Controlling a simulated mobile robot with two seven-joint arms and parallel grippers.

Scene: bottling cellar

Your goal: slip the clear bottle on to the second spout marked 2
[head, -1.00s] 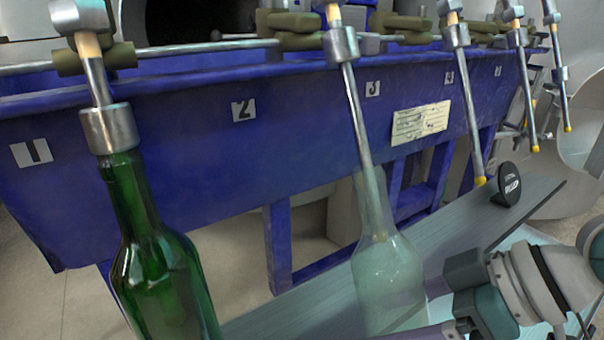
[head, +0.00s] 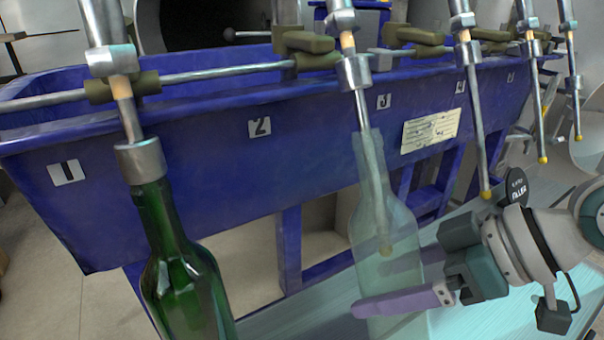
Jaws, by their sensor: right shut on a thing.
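The clear bottle (head: 402,262) stands upright, slightly tilted, around the second spout (head: 365,115), the one just right of the mark 2 (head: 259,127). The spout tube runs down through the bottle's neck, and its yellowish tip shows inside the body. The bottle's mouth is a little below the metal collar (head: 355,72), with bare tube between them. My right gripper (head: 392,303) is shut on the lower body of the clear bottle, reaching in from the right. My left gripper is not in view.
A green bottle (head: 180,265) hangs on the first spout, its mouth at the collar. More bare spouts (head: 476,130) stand to the right. The blue trough (head: 200,150) is behind.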

